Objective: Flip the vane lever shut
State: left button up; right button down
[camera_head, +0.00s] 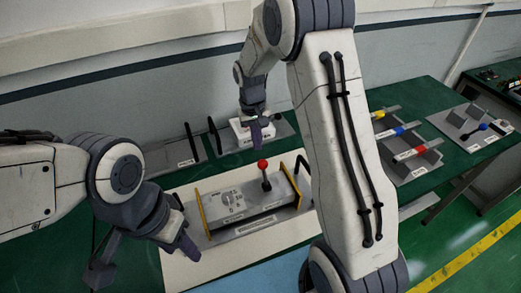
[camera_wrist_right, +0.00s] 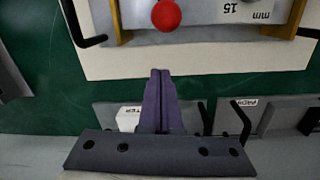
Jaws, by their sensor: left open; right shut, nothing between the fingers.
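A lever with a red ball knob (camera_head: 263,165) stands up, close to upright, from a grey box (camera_head: 237,203) with yellow end plates. The red knob also shows at the top edge of the right wrist view (camera_wrist_right: 166,15); its stem is not clear there. My right gripper (camera_head: 259,134) is shut and empty beyond the box, apart from the lever. Its purple fingertips (camera_wrist_right: 160,73) are together and point toward the knob. My left gripper (camera_head: 184,240) is open and empty, at the front left of the box and apart from the lever.
The box sits on a cream board (camera_head: 181,272) on a green table. Black handles (camera_head: 192,142) and a white block (camera_head: 240,131) stand behind it. A rack with coloured bars (camera_head: 405,153) and a panel with a blue-knobbed lever (camera_head: 483,127) are at right. My right arm hides part of the table.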

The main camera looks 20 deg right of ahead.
aim_at(264, 172)
pick_arm(q)
notch_tip(264, 172, up, 3)
jog(key=p, duration=0.2)
jog(key=shift+p, duration=0.35)
pick_arm(e)
jog(key=s, duration=0.2)
jog(key=s+f, duration=0.1)
jog(key=shift+s+a, duration=0.25)
jog(key=shift+s, duration=0.15)
